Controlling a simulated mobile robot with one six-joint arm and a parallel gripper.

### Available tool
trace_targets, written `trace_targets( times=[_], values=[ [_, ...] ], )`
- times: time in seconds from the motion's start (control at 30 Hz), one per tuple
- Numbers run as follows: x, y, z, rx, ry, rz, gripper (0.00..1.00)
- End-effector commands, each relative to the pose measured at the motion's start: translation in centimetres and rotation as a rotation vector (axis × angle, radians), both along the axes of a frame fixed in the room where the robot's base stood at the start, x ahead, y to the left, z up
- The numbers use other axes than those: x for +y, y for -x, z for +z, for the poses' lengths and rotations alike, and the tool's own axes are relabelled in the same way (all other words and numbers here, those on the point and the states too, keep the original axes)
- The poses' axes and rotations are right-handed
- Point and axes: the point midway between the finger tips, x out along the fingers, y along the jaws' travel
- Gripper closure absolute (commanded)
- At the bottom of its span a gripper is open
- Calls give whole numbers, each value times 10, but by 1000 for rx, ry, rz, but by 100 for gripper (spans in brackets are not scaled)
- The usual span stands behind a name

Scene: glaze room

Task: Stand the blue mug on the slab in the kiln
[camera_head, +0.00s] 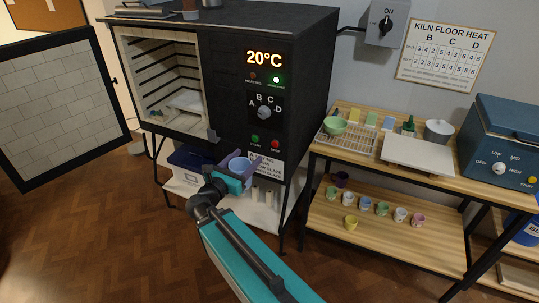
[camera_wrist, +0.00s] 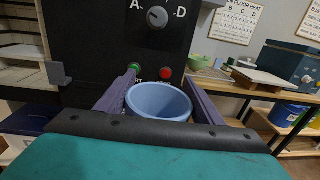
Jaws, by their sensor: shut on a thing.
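My gripper (camera_head: 240,168) is shut on the blue mug (camera_head: 239,165), which sits upright between the two purple fingers. The mug also shows in the wrist view (camera_wrist: 158,101), its open rim facing up and no contents visible. My gripper is in front of the lower part of the kiln (camera_head: 228,85), below its chamber. The kiln door (camera_head: 62,105) stands wide open to the left. The slab (camera_head: 188,103) is a pale plate low inside the chamber, to the left of and above the mug. Part of the chamber's right side is hidden by the front panel.
The kiln's panel reads 20°C, with a dial (camera_head: 264,112) and green and red buttons. A wooden rack (camera_head: 440,180) at right holds a green bowl (camera_head: 335,125), a white board (camera_head: 418,152) and several small cups below. A blue box (camera_head: 195,160) stands under the kiln.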

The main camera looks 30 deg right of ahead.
Motion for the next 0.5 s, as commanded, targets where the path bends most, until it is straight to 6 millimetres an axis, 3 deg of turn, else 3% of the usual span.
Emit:
trace_targets(
  times=[0.03, 0.3, 0.5],
  values=[
    [17, -3, -1, 0, 1, 22, 84],
    [94, -5, -7, -2, 0, 109, 84],
    [136, 1, -10, -7, 2, 141, 84]
  ],
)
